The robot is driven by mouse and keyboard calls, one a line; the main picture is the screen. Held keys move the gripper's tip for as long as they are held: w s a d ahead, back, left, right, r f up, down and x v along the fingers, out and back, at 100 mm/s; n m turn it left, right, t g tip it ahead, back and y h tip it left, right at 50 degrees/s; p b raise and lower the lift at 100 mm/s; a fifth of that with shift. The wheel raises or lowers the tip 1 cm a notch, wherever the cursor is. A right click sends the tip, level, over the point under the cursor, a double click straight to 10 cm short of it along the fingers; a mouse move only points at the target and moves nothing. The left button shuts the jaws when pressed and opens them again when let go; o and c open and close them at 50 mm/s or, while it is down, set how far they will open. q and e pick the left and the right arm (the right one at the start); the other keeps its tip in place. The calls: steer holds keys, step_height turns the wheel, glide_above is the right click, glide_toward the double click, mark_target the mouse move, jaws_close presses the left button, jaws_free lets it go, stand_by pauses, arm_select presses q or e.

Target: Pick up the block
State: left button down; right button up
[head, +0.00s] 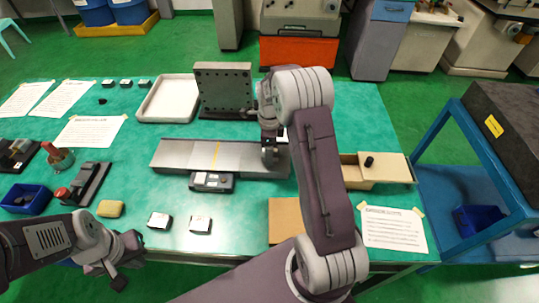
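Several small dark blocks with pale tops are on the green table. Two are at the front, a left block (159,220) and a right block (200,225); a back row has a left block (109,84), a middle block (126,83) and a right block (144,83). I cannot tell which one the task means. My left gripper (127,264) is beyond the table's front edge, fingers apart and empty. My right gripper (269,155) points down over the long grey plate (180,154); its arm hides part of it, and its opening is unclear.
A dark upright plate (224,88) and white tray (168,99) stand at the back. A yellow sponge (110,208), blue bin (27,198) and black caliper-like device (211,182) lie nearer. An open wooden box (357,175) is right. A blue cart (458,165) stands beyond the right edge.

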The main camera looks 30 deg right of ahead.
jaws_close()
steer(key=shift+r, duration=0.1)
steer(key=shift+r, duration=0.1)
steer(key=r, duration=0.4)
steer(key=shift+d+r, duration=0.15)
steer(key=shift+d, duration=0.1)
steer(key=s+d+r, duration=0.6)
steer(key=d, duration=0.3)
steer(key=shift+s+d+r, duration=0.15)
steer(key=shift+s+r, duration=0.1)
